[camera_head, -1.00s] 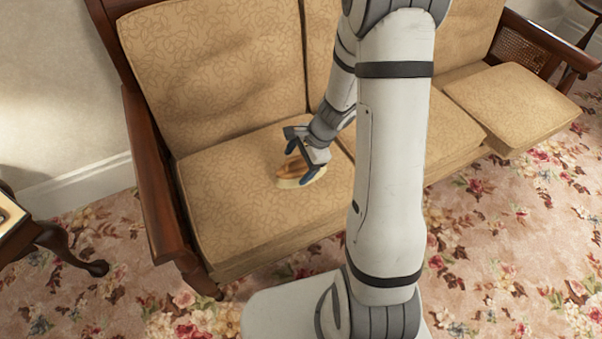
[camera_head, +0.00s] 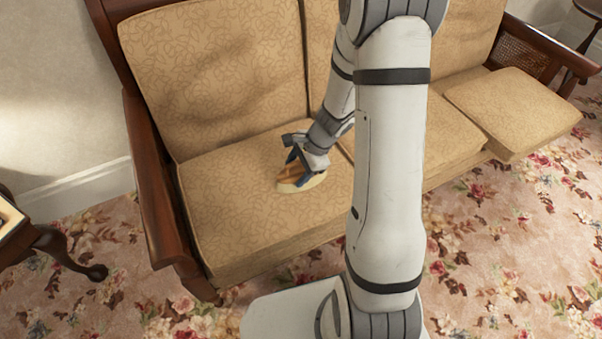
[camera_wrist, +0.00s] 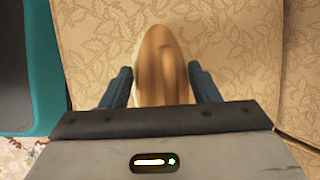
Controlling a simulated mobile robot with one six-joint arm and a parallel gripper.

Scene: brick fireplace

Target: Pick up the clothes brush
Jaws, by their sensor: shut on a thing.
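The clothes brush (camera_head: 291,178) has a brown wooden back and a pale lower part. It is on the left seat cushion of the sofa in the head view. It also shows in the wrist view (camera_wrist: 160,65), upright in the picture between the two dark fingers. My gripper (camera_head: 303,168) is shut on the brush, with one finger on each side of it. In the wrist view my gripper (camera_wrist: 160,88) hides the near end of the brush. I cannot tell whether the brush's underside touches the cushion.
The sofa (camera_head: 250,235) has tan patterned cushions and a dark wooden armrest (camera_head: 160,190) to the left of the brush. A small dark wooden table (camera_head: 50,240) stands at the far left. The floral carpet (camera_head: 110,310) is clear in front.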

